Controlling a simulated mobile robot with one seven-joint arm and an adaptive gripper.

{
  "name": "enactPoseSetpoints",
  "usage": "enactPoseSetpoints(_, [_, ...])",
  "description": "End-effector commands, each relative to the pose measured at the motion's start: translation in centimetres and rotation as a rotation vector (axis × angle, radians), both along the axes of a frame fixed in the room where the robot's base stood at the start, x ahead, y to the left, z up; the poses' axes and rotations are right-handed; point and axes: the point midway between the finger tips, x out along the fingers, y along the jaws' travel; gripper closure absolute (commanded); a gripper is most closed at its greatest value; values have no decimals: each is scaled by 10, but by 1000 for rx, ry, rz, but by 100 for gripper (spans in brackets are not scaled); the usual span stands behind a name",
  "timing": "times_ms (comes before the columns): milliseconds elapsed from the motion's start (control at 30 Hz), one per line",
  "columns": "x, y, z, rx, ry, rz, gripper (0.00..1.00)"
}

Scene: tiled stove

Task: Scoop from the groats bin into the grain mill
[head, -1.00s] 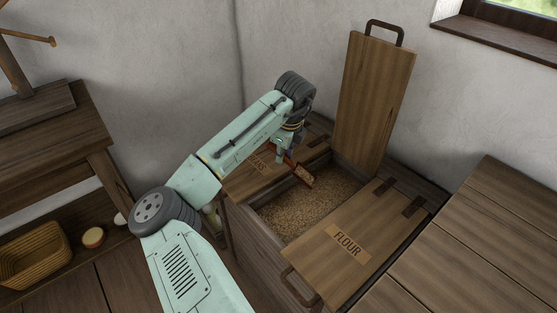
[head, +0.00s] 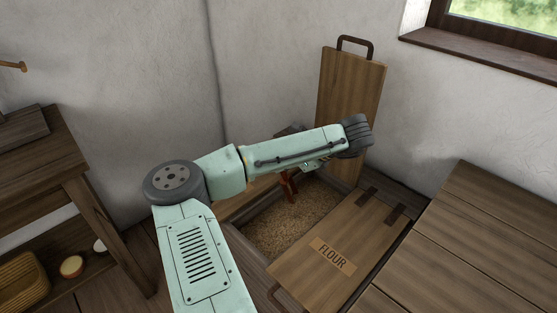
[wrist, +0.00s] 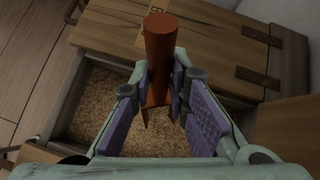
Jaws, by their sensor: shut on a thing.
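My gripper (wrist: 165,88) is shut on the reddish-brown scoop (wrist: 160,48), its shaft between the purple finger pads in the wrist view. In the head view the scoop (head: 288,187) hangs over the far left part of the open groats bin (head: 243,246); my arm hides most of the gripper. The bin holds loose tan grain (head: 292,222), also in the wrist view (wrist: 100,105). I cannot tell whether the scoop touches the grain or carries any. I cannot make out a grain mill for certain.
The bin's lid (head: 350,85) stands upright at the back. A closed lid marked FLOUR (head: 335,250) lies at right, beside a plank top (head: 455,250). A wooden bench (head: 45,150) and a basket (head: 22,285) are at left.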

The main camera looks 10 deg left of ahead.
Motion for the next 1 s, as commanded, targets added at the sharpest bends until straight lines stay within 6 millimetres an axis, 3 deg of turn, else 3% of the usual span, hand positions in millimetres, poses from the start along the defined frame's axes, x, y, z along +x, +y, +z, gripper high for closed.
enactPoseSetpoints(167, [-1, -7, 8, 57, -8, -4, 100])
enactPoseSetpoints(1000, [-4, -33, 7, 252, -30, -2, 100])
